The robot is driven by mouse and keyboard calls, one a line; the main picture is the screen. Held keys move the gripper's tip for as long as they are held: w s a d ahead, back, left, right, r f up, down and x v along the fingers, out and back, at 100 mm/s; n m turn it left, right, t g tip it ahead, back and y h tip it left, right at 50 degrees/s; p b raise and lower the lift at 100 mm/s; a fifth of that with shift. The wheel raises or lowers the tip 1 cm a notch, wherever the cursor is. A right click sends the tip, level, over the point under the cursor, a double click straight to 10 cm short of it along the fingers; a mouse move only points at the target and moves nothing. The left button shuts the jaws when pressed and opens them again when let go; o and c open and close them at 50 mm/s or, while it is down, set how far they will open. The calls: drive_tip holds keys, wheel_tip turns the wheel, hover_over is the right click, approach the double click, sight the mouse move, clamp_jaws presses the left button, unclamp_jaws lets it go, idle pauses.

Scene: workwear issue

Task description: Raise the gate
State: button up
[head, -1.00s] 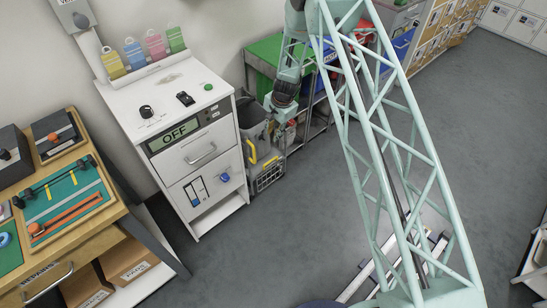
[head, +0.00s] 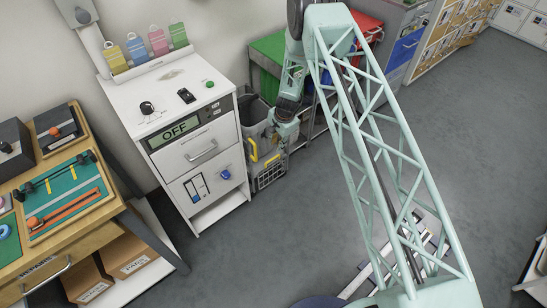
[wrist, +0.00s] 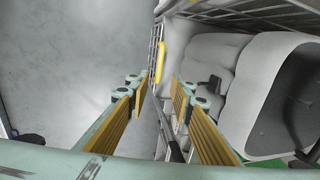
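The gate looks to be the dark grille (head: 270,174) on the low front of a grey bin unit (head: 262,160) beside the white cabinet. A yellow bar (head: 253,150) stands upright at the grille's left. In the wrist view the yellow bar (wrist: 159,62) lies beyond my fingertips, along the edge of the grille (wrist: 154,42). My gripper (wrist: 158,88) is open, with a wide gap between its ochre-padded fingers and nothing held. In the head view my gripper (head: 287,131) hangs at the bin unit's upper right and partly hides it.
A white cabinet (head: 190,135) with an "OFF" display stands left of the bin unit. A metal rack (head: 308,120) with green and blue bins is close behind my gripper. The wrist view shows a grey tub (wrist: 270,95) at right. The floor (head: 270,240) in front is clear.

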sight(273, 158)
drive_tip(key=shift+f, duration=0.1)
drive_tip(key=shift+w+a+f+b, duration=0.35)
drive_tip(key=shift+f+b, duration=0.1)
drive_tip(key=shift+f, duration=1.75)
drive_tip(key=shift+w+a+f+b, duration=0.3)
drive_tip(key=shift+f+b, duration=0.1)
drive_tip(key=shift+f, duration=1.85)
drive_tip(key=shift+w+a+f+b, duration=0.35)
drive_tip(key=shift+f+b, duration=0.1)
drive_tip(key=shift+f, duration=1.75)
drive_tip(key=shift+c, duration=0.4)
clamp_jaws()
